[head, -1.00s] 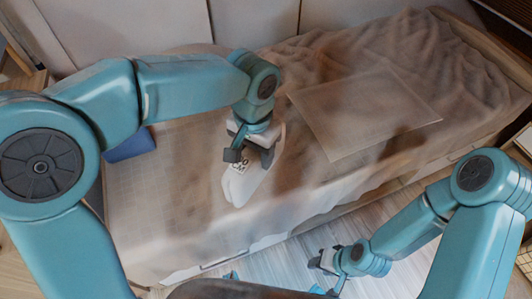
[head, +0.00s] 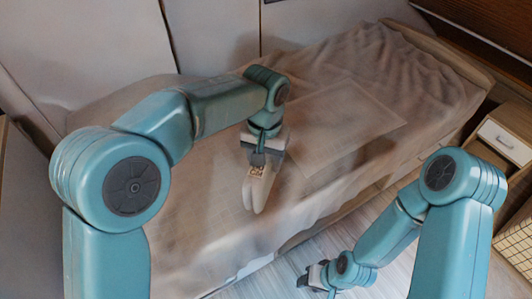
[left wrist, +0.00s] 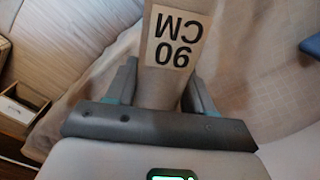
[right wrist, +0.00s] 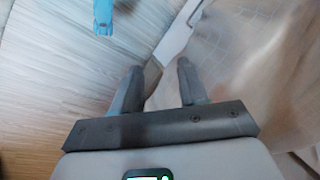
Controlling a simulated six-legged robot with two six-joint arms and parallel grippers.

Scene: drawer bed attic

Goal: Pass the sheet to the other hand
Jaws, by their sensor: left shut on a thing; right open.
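The sheet (head: 256,194) is a pale folded strip with a tan label. The label (left wrist: 180,40) reads "90 CM" upside down in the left wrist view. My left gripper (head: 264,158) is shut on the sheet near its labelled end. The sheet hangs toward the front of the bed in the head view; I cannot tell whether its lower end touches the bed. My right gripper (head: 306,278) is low beside the bed, over the floor, well apart from the sheet. In the right wrist view its two fingers (right wrist: 158,78) are spread with nothing between them.
The bed (head: 205,215) has a wrinkled beige cover, with a faint flat square (head: 340,120) on it. A wooden cabinet (head: 503,135) with a white-fronted drawer stands at right. A small blue object (right wrist: 103,16) lies on the wood floor. Floor beside the bed is mostly clear.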

